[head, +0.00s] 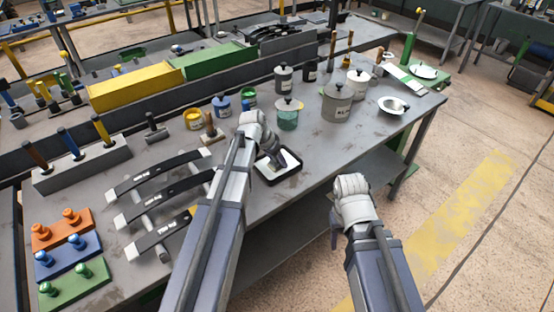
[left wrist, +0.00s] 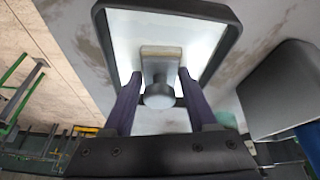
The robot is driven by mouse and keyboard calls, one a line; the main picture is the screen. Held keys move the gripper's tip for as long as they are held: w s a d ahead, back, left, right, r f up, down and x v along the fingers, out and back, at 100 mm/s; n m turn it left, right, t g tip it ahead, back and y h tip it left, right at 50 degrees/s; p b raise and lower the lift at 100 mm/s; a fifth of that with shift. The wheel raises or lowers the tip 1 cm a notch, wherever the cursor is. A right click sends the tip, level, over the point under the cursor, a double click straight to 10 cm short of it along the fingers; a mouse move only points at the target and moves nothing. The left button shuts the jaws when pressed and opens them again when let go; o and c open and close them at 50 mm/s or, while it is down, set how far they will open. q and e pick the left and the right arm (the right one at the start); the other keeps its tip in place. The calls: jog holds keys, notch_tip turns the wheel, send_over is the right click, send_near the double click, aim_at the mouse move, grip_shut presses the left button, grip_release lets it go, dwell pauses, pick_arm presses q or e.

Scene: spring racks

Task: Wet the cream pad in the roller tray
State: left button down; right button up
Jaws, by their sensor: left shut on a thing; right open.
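The roller tray (head: 296,176) is a dark-rimmed shallow tray with a white inside, on the bench near its front edge. It also fills the upper middle of the left wrist view (left wrist: 228,45). My left gripper (head: 274,162) is over the tray, pointing down. It is shut on the cream pad (left wrist: 160,51), whose round knob shows between the two fingers. The pad is over the white inside of the tray; I cannot tell whether it touches the bottom. In the head view the gripper hides the pad. My right gripper (head: 335,213) is open and empty, off the bench's front edge.
A teal pot (head: 287,118) and a grey lidded can (head: 336,105) stand behind the tray. A wooden-handled tool (head: 211,131) and dark curved strips (head: 160,182) lie to the left. A white bowl (head: 393,106) is at right. Bench top right of the tray is clear.

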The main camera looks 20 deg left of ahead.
pick_arm(q)
jog(key=shift+s, duration=0.15)
jog(key=shift+r+p, duration=0.5)
jog(key=shift+p, duration=0.2)
jog(key=shift+r+p, duration=1.5)
jog(key=shift+r, duration=0.05)
jog(key=shift+r, duration=0.1)
notch_tip(320, 180, up, 4)
jog(key=p, duration=0.4)
